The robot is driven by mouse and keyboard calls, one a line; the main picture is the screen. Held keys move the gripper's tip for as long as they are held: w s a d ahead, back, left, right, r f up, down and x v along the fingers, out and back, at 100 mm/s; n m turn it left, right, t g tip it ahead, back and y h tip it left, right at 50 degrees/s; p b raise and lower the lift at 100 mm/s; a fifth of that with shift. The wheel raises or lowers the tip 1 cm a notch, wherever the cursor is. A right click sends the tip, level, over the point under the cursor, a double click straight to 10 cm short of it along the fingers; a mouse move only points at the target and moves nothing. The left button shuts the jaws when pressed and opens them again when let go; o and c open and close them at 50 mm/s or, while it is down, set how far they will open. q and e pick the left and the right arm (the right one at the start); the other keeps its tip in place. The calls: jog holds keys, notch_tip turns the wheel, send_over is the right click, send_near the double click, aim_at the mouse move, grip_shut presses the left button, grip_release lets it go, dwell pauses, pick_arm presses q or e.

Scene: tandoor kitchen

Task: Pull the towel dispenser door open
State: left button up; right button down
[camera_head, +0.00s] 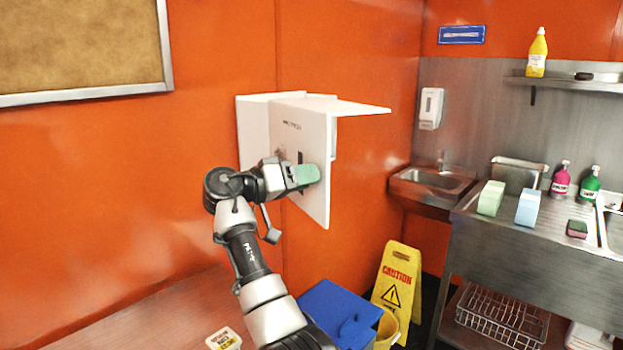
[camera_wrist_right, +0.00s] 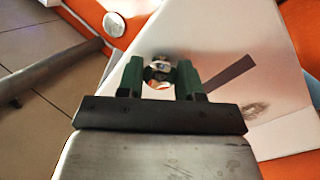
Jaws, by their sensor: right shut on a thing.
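The white towel dispenser (camera_head: 254,125) is fixed to the orange wall in the middle of the head view. Its door (camera_head: 315,130) stands swung out from the body, with its top edge jutting to the right. My right gripper (camera_head: 306,175) is at the lower front of the door, its green fingers against it. In the right wrist view, the fingers (camera_wrist_right: 160,78) are closed around a small round metal piece (camera_wrist_right: 159,66) on the white door panel (camera_wrist_right: 215,40). A dark slot shows beside them. The dispenser's inside is hidden. My left gripper is not in view.
A blue bin (camera_head: 335,305), a yellow bucket (camera_head: 387,328) and a yellow caution sign (camera_head: 398,280) stand below the dispenser. A small sink (camera_head: 432,182) and a steel counter (camera_head: 500,232) are to the right. A counter top (camera_head: 170,318) lies at lower left.

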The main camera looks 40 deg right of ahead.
jog(key=shift+r, duration=0.2)
jog(key=c, duration=0.7)
grip_release()
jog(key=shift+f, duration=0.1)
jog(key=shift+c, duration=0.2)
jog(key=w+a+b, duration=0.1)
jog(key=a+b, duration=0.1)
jog(key=a, duration=0.8)
jog(key=shift+w+a+b, duration=0.15)
jog(key=shift+a+b, duration=0.15)
jog(key=shift+a, duration=0.05)
